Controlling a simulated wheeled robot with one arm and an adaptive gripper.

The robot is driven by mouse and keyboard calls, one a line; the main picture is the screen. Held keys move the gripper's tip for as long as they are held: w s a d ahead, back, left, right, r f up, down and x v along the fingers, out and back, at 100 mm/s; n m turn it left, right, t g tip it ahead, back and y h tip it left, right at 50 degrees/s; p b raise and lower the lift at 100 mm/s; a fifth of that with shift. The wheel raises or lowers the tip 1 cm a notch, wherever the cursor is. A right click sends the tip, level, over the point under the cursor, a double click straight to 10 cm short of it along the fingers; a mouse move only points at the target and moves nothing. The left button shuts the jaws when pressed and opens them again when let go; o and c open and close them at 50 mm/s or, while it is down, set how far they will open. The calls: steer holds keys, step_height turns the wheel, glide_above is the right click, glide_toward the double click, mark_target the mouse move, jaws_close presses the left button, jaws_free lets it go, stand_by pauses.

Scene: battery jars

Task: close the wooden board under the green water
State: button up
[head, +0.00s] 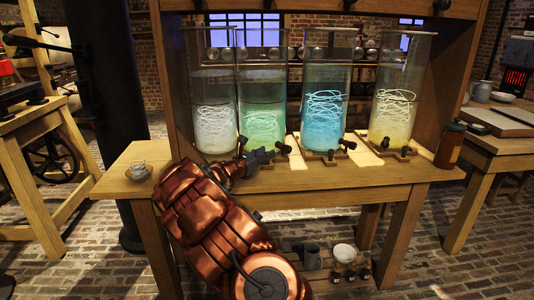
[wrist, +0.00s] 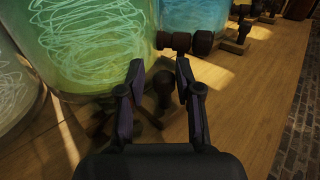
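The jar of green water (head: 262,112) is second from the left in the row on the bench. It fills the upper left of the wrist view (wrist: 88,45). My gripper (head: 267,156) is at its foot, by the dark tap (head: 284,148). In the wrist view my gripper (wrist: 160,64) is open, fingers apart, with a dark knob (wrist: 163,84) between them. I cannot tell whether they touch it. The tap's dark handle (wrist: 202,42) lies just beyond the right fingertip. The wooden board under this jar is mostly hidden by my gripper.
A jar of blue water (head: 326,110) stands to the right, then one of yellow water (head: 393,112); a pale jar (head: 213,120) stands left. Their taps stick out in front. A brown bottle (head: 449,146) is at the bench's right end. The bench front (head: 345,180) is clear.

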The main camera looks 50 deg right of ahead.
steer(key=a, duration=1)
steer(key=shift+w+a, duration=0.2)
steer(key=shift+a, duration=0.15)
steer(key=shift+r, duration=0.1)
steer(key=s+a+r+m+g+y+p, duration=0.2)
steer(key=s+a+r+m+y+p, duration=0.1)
steer(key=s+a+r+m+p, duration=0.45)
steer(key=s+a+r+m+g+y+p, duration=0.25)
steer(key=s+r+m+p, duration=0.3)
steer(key=s+r, duration=0.4)
steer(key=s+a+r+m+t+y+p, duration=0.1)
steer(key=s+a+y+p, duration=0.3)
steer(key=a, duration=0.7)
steer(key=s+a+r+m+t+y+p, duration=0.1)
steer(key=s+a+r+m+y+p, duration=0.1)
steer(key=s+a+p, duration=0.5)
steer(key=s+a+r+m+t+y+p, duration=0.1)
steer(key=s+a+r+y+p, duration=0.2)
steer(key=a, duration=1.2)
steer(key=s+y+p, duration=0.2)
steer(key=y+p, duration=0.1)
steer(key=shift+s+a+r+m+p, duration=0.2)
steer(key=shift+a+r+m+p, duration=0.05)
steer(key=shift+m+p, duration=0.1)
steer(key=shift+y, duration=0.25)
